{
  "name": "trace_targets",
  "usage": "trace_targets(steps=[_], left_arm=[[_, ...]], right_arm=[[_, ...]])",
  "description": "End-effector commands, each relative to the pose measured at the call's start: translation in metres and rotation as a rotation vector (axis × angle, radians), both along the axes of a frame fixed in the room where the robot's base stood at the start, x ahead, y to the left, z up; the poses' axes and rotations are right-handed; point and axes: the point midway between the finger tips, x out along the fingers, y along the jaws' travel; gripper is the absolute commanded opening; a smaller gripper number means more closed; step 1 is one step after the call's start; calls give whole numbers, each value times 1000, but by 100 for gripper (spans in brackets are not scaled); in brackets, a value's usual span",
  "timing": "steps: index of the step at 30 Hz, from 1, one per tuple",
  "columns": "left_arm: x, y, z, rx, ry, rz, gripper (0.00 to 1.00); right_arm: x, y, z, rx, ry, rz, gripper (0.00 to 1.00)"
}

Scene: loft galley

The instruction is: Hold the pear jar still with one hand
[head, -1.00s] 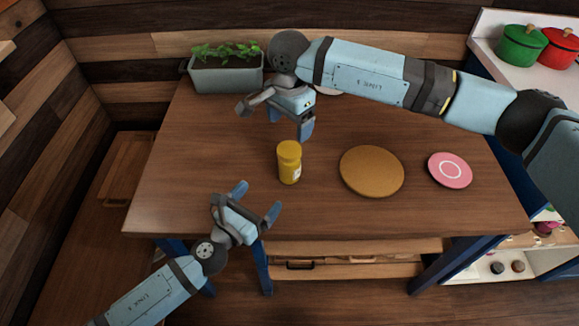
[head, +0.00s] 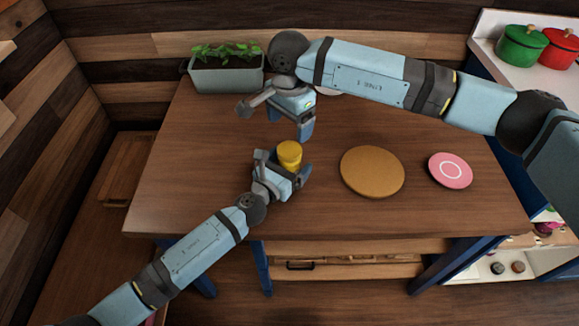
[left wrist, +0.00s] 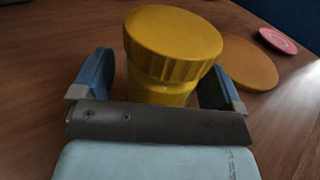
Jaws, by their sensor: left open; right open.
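The pear jar (head: 289,153) is a yellow jar with a yellow ridged lid, standing upright on the wooden table (head: 215,130). My left gripper (head: 283,163) is open with its fingers on either side of the jar. The jar's lower part is hidden behind the gripper. My right gripper (head: 278,122) is open and empty above the table, behind the jar.
A round cork-coloured board (head: 372,172) and a pink plate (head: 450,170) lie to the right of the jar. A grey planter with green plants (head: 226,74) stands at the back left. Green (head: 521,45) and red (head: 558,48) pots sit on the right counter.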

Motion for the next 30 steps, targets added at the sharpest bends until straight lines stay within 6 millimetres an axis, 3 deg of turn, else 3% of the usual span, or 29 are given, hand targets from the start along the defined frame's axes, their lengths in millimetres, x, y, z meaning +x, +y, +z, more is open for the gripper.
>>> trace_targets(steps=[11,23,30], left_arm=[[4,-3,0,0,0,0,92],[4,-2,0,0,0,0,3],[4,-2,0,0,0,0,0]], right_arm=[[0,0,0,0,0,0,82],[0,0,0,1,1,0,82],[0,0,0,0,0,0,82]])
